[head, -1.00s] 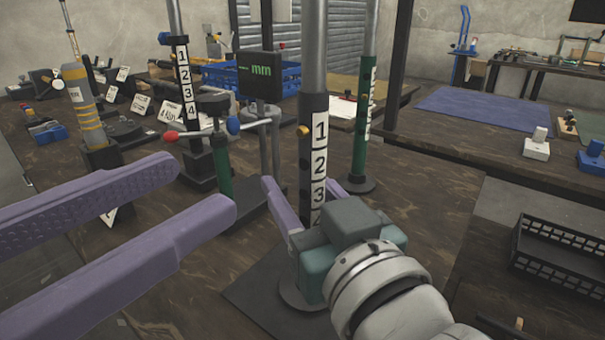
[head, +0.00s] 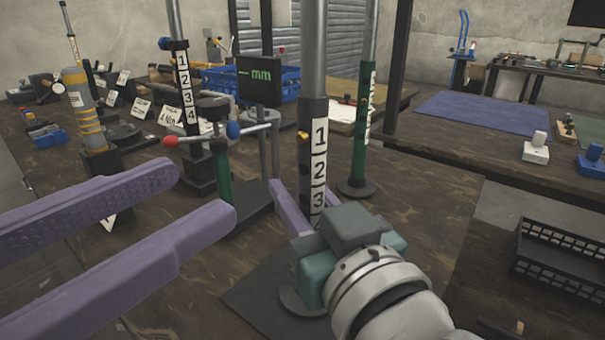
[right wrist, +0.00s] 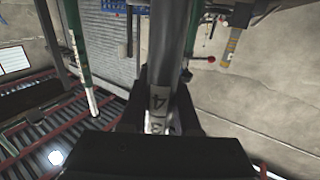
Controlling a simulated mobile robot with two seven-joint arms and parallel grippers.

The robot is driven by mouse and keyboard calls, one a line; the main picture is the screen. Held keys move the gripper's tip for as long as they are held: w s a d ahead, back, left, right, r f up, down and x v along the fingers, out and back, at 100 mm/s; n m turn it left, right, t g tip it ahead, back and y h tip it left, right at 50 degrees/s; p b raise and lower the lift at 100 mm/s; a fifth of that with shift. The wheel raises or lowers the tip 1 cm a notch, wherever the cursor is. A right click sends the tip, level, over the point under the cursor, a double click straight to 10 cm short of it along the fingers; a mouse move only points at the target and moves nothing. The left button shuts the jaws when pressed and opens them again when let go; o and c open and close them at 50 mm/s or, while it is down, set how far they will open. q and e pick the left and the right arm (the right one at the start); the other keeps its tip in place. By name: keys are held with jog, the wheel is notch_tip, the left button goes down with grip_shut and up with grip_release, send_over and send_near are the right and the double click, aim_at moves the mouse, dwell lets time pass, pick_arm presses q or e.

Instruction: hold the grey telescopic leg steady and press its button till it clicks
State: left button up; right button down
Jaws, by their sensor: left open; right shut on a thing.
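The grey telescopic leg (head: 313,150) stands upright in the middle of the head view, a bare tube above a dark sleeve labelled 1, 2, 3. Its brass button (head: 303,135) sticks out from the sleeve's left side near number 1. My right gripper (head: 305,205) is shut around the sleeve low down, below the button, and hides the lower label. In the right wrist view the leg (right wrist: 178,45) runs up between the dark fingers. My left gripper (head: 204,192) has its two purple fingers apart, empty, left of the leg and lower than the button.
A green-columned press (head: 222,170) with red and blue knobs and an mm display (head: 262,78) stand behind my left fingertips. A green leg (head: 361,130) and a black leg (head: 183,90) stand further back. A black basket (head: 560,250) sits at right.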

pick_arm(q)
jog(key=shift+s+d+n, duration=0.2)
jog(key=shift+d+n, duration=0.05)
jog(key=shift+n, duration=0.25)
jog(key=shift+c, duration=1.3)
jog(key=s+n+t, duration=0.1)
jog(key=n, duration=0.3)
jog(key=s+d+n+t, duration=0.1)
jog(key=n, duration=0.3)
jog(key=s+n+t+y, duration=0.1)
jog(key=n, duration=0.3)
jog(key=shift+d+r, duration=0.2)
jog(key=shift+d, duration=0.15)
jog(key=c, duration=0.4)
jog(key=n+y, duration=0.2)
jog(key=n, duration=0.2)
jog(key=s+a+f+n+t+y, duration=0.1)
jog(key=n, duration=0.3)
jog(key=f+n+y, duration=0.1)
jog(key=n+y, duration=0.1)
jog(key=n, duration=0.1)
jog(key=shift+s+a+f+n+t+y, duration=0.1)
jog(key=shift+s+a+n+t+y, duration=0.05)
jog(key=shift+s+n+t+y, duration=0.2)
grip_shut()
jog(key=shift+s+a+f+n+y, duration=0.2)
jog(key=shift+f+n+y, duration=0.1)
jog(key=shift+n, duration=0.55)
